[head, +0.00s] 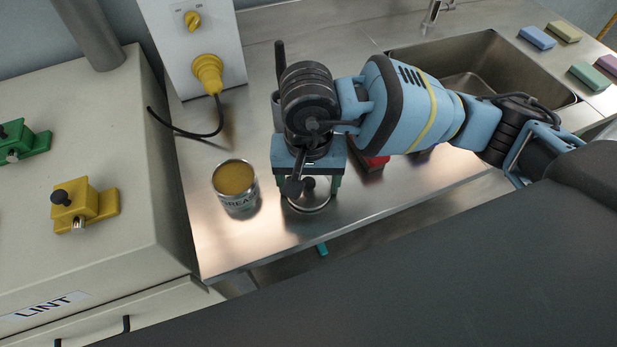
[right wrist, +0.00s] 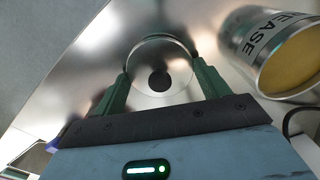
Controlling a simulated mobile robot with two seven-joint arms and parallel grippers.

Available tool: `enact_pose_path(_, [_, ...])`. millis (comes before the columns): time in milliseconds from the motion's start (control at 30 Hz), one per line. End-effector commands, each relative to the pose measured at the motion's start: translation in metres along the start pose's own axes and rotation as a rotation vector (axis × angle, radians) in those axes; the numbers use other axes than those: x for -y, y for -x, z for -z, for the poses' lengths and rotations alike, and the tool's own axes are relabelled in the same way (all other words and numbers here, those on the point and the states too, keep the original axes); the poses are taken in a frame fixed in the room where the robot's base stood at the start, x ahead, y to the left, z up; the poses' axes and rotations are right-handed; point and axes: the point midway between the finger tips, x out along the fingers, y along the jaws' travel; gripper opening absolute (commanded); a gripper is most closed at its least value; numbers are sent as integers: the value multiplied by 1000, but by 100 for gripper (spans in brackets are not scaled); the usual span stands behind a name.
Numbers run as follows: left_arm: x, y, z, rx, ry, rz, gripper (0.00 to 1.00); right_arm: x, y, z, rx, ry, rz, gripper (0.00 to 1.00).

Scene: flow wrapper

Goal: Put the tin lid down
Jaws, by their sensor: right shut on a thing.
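The tin lid (head: 309,203) is a round, shiny metal disc at the front of the steel counter, right of the grease tin (head: 238,196). My right gripper (head: 307,186) points down and is shut on the lid. In the right wrist view the green fingers of the gripper (right wrist: 161,74) grip the lid (right wrist: 150,92) on both sides, and a dark round spot shows on it. I cannot tell whether the lid touches the counter. The tin (right wrist: 262,45) stands upright and open, with yellow-brown grease inside. My left gripper is out of view.
The steel counter (head: 225,254) has bare room in front of the tin and lid. A red object (head: 376,162) is partly hidden behind my arm. A switch box with a yellow plug (head: 208,70) and black cable stands behind the tin. A sink (head: 492,62) lies back right.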

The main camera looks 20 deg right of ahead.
Motion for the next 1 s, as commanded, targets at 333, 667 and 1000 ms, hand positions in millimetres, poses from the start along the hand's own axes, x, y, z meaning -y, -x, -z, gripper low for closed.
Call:
enact_pose_path(333, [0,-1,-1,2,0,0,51,0,-2,0,1,0,0,96])
enact_pose_path(667, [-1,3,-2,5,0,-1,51,1,13,1,-2,0,3,96])
enact_pose_path(1000, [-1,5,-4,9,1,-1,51,1,79,1,-4,0,3,96])
